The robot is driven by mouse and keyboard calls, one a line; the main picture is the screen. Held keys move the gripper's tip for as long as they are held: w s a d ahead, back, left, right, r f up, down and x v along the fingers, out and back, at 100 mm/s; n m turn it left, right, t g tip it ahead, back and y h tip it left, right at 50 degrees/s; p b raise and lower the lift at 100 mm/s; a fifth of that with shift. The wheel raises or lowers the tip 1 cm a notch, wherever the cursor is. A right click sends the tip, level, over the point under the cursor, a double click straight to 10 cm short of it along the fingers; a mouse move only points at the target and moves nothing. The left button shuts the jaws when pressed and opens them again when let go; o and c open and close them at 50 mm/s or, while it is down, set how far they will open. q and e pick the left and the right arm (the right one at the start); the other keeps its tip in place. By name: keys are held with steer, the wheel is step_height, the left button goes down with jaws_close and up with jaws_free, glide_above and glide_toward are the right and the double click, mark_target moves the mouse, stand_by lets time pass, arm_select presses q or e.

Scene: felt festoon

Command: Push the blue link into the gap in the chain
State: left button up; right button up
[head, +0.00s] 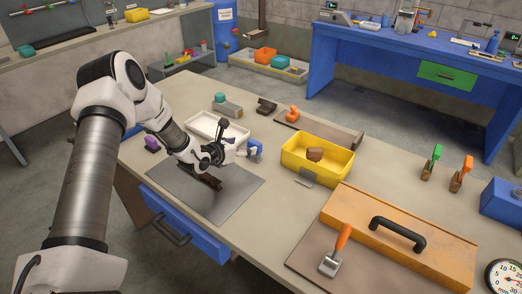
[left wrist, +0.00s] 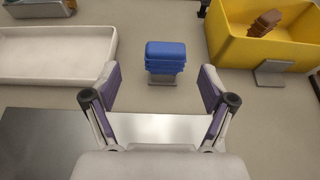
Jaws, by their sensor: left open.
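A blue piece (head: 255,149), which looks like a stack of blue links, stands on the table just past my left gripper (head: 241,151). In the left wrist view the blue stack (left wrist: 165,57) sits in a small grey metal holder, straight ahead of the open, empty fingers (left wrist: 162,95) and apart from them. My right gripper is not in view.
A white tray (head: 218,128) lies behind my left wrist. A yellow bin (head: 291,170) with a brown piece (head: 315,154) stands to the right of the blue stack. An orange case (head: 395,235) and an orange-handled tool (head: 337,250) lie at front right.

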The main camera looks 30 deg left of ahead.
mark_target(253, 143)
arm_select(q)
steer(key=shift+w+d+r, duration=0.1)
steer(key=shift+w+d, duration=0.05)
steer(key=shift+w, duration=0.1)
steer(key=shift+w+d+p, duration=0.1)
steer(key=shift+w+p, duration=0.2)
steer(key=p+x, duration=0.1)
steer(key=x, duration=0.5)
steer(key=shift+s+d+p, duration=0.15)
steer(key=shift+d+p, duration=0.05)
steer(key=shift+p, duration=0.1)
steer(key=shift+s, duration=0.2)
steer(key=c, duration=1.2)
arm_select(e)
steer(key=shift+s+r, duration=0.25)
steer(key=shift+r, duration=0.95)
